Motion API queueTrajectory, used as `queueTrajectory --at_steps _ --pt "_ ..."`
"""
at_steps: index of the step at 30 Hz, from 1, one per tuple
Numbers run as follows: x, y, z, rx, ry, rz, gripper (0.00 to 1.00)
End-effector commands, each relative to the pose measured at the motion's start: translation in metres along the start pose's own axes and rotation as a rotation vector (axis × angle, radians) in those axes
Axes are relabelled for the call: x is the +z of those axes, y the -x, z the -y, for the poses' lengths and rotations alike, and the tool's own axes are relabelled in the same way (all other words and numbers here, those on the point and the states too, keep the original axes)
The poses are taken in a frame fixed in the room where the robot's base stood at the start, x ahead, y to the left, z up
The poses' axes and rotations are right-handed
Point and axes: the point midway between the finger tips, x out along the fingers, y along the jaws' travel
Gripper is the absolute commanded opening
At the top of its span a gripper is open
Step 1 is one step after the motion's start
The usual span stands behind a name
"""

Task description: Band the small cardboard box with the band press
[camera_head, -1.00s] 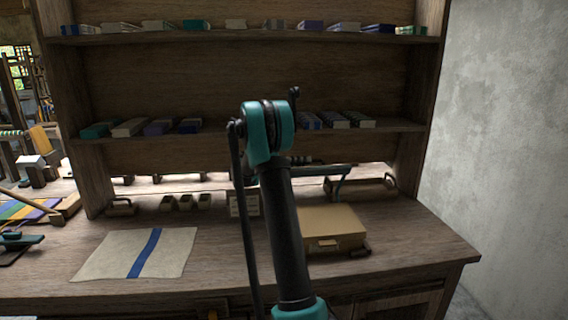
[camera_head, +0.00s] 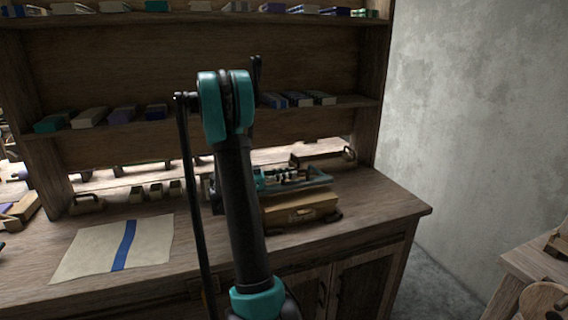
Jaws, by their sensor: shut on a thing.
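The small cardboard box (camera_head: 302,208), tan with a paler tab on its front, sits flat at the right of the bench. My gripper (camera_head: 286,177) shows only in part, as small dark and pale parts at the press arm, just right of my own arm. It is shut on the press arm. Its fingertips are too small to make out, and my arm hides the left end of box and press.
A cream cloth with a blue stripe (camera_head: 124,246) lies on the bench (camera_head: 190,281) at left. Several small blocks stand behind it. Shelves (camera_head: 347,101) with boxes rise behind. A second wooden table (camera_head: 520,262) stands at lower right, past a floor gap.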

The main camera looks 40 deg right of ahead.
Motion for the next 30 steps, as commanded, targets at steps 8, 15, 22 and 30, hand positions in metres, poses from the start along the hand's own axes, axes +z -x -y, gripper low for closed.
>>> queueTrajectory --at_steps 8,15,22,30 --pt "0.019 0.002 -0.017 -0.002 -0.111 0.0 0.0" --pt "0.025 0.002 -0.021 -0.001 -0.142 0.002 0.0" --pt "0.026 0.002 -0.022 0.001 -0.144 0.006 0.0" --pt "0.026 0.001 -0.023 0.001 -0.143 0.004 0.3"
